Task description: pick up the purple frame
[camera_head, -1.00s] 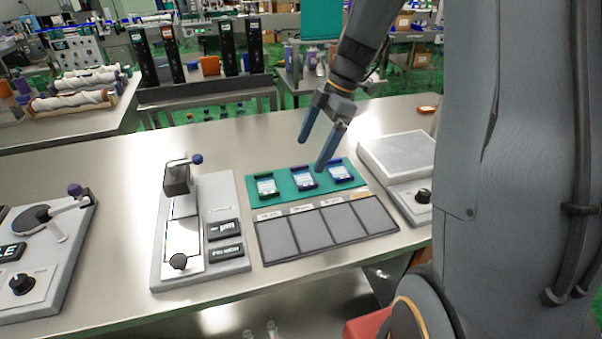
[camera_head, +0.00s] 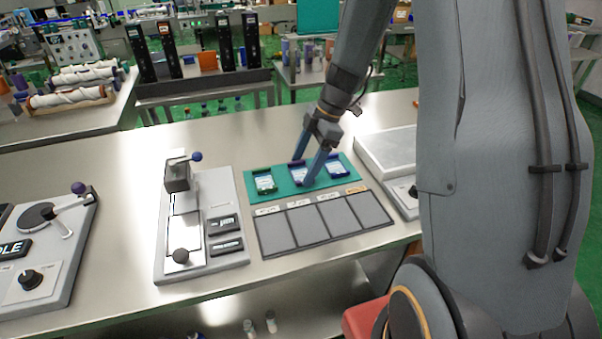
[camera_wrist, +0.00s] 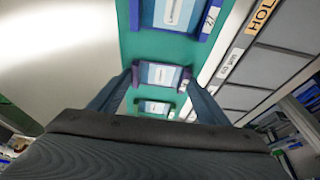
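The purple frame (camera_head: 296,176) is the middle one of three on a green mat (camera_head: 281,186). It holds a light blue and white card. My gripper (camera_head: 303,172) is open and low over it, partly hiding it. In the wrist view the purple frame (camera_wrist: 162,76) lies between my two spread fingers (camera_wrist: 160,80). I cannot tell whether the fingers touch it.
A green frame (camera_head: 264,184) lies left of the purple one and a blue frame (camera_head: 337,173) right of it, both close by. A grey four-panel tray (camera_head: 342,219) lies in front. A lever device (camera_head: 201,225) stands left, a flat grey-topped unit (camera_head: 388,152) right.

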